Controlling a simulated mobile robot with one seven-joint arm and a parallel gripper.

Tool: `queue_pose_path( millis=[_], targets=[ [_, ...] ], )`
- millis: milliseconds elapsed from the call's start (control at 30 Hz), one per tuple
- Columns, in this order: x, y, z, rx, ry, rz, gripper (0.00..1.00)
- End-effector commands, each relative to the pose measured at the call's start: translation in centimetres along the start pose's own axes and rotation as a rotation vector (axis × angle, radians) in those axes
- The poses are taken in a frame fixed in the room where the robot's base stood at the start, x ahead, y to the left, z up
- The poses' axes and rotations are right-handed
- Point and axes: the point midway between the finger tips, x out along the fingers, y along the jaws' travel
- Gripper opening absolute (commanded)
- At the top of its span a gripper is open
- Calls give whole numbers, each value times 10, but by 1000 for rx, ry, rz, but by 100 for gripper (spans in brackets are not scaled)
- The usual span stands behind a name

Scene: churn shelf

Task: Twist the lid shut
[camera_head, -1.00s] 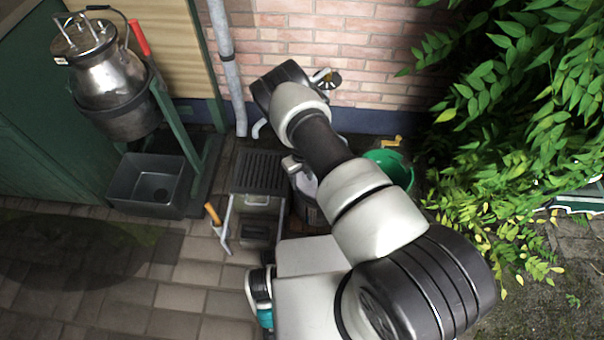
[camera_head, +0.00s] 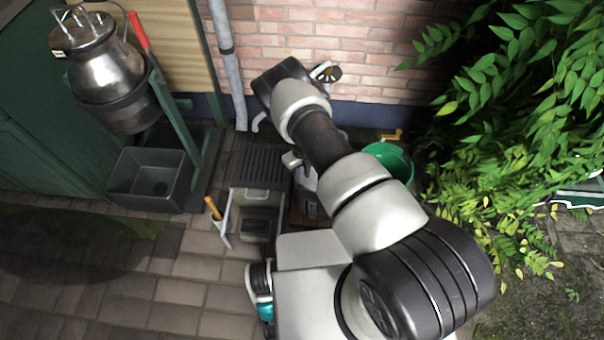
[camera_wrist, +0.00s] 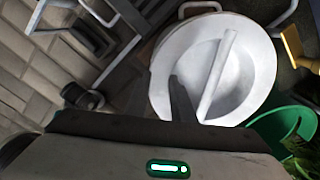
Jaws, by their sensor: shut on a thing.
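The lid (camera_wrist: 255,75) is a pale, round, dished disc with a straight bar (camera_wrist: 218,70) across it. It fills the upper middle of the wrist view and sits on a can. In the head view only part of this grey can (camera_head: 308,205) shows, beside and below my arm. My gripper (camera_wrist: 185,118) is over the lid at its near side, by the lower end of the bar, and is shut on the bar. A dark finger-like shape lies left of the bar. The exact contact is hidden by the gripper body. In the head view my arm hides the fingertips.
A green bucket (camera_head: 400,160) stands close right of the can. A dark grate (camera_head: 265,165) and grey crate (camera_head: 256,226) are close left, with an orange-handled tool (camera_head: 214,210). A steel churn (camera_head: 108,75) hangs on a green stand above a grey basin (camera_head: 150,180). Leaves crowd the right.

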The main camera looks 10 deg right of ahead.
Motion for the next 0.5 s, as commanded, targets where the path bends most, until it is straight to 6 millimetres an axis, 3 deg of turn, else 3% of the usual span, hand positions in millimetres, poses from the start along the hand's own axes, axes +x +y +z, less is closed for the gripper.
queue_pose_path(
  millis=[500],
  targets=[
    [-1, -2, -15, -168, 0, 0, 0]
  ],
)
